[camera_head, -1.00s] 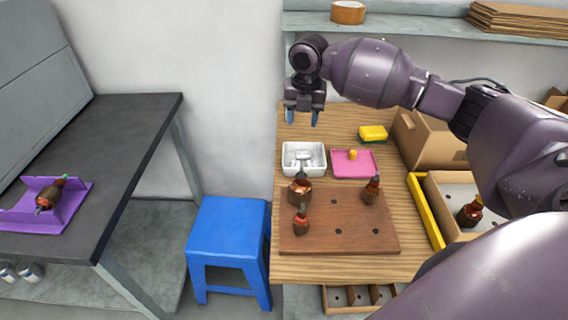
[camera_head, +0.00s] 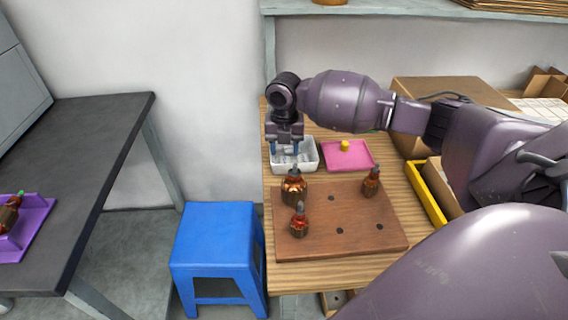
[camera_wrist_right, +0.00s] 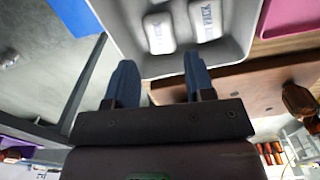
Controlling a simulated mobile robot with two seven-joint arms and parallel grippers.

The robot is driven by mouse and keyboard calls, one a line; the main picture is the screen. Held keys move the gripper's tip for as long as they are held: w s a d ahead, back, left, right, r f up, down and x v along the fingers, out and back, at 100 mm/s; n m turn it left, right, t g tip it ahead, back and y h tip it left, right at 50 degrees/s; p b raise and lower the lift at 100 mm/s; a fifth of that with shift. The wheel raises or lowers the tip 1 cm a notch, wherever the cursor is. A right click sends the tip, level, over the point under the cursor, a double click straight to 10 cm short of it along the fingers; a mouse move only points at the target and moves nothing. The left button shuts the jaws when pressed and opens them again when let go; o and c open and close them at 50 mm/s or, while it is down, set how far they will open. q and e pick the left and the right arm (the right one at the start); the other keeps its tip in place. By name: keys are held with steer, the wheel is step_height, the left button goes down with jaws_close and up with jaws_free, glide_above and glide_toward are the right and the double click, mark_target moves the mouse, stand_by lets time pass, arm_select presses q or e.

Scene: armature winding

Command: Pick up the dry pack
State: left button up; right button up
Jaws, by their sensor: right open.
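Two white dry packs lie in a white tray (camera_head: 308,167). In the right wrist view one dry pack (camera_wrist_right: 159,33) is at the left and another dry pack (camera_wrist_right: 206,19) is to its right, with dark lettering on it. My right gripper (camera_head: 284,150) is over the left part of the tray. It is open and empty; its blue fingertips (camera_wrist_right: 158,72) are apart at the tray's edge in the wrist view, with the packs beyond them. In the head view the gripper partly hides the tray and the packs are hard to tell apart. My left gripper is not in view.
A wooden board (camera_head: 340,235) with several brown armatures stands in front of the tray; one armature (camera_head: 294,187) is close to it. A pink tray (camera_head: 348,158) is to the right, beside cardboard boxes. A blue stool (camera_head: 217,245) stands left of the table.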

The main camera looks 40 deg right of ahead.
mark_target(286, 161)
steer(key=f, duration=0.3)
steer(key=f+b, duration=0.1)
steer(key=shift+w+d+f, duration=0.25)
steer(key=shift+w+d, duration=0.05)
steer(key=shift+d, duration=0.05)
steer(key=shift+s+f, duration=0.25)
steer(key=shift+f, duration=0.2)
steer(key=shift+a+f, duration=0.1)
steer(key=shift+f, duration=0.1)
steer(key=c, duration=0.7)
steer(key=shift+r, duration=0.1)
steer(key=r, duration=0.3)
steer(key=r+p, duration=0.1)
steer(key=r, duration=0.1)
steer(key=shift+w+r, duration=0.3)
steer(key=shift+r, duration=0.05)
jaws_close()
step_height(286, 161, up, 15)
steer(key=p, duration=0.2)
steer(key=shift+c, duration=0.7)
jaws_free()
steer(key=o, duration=1.4)
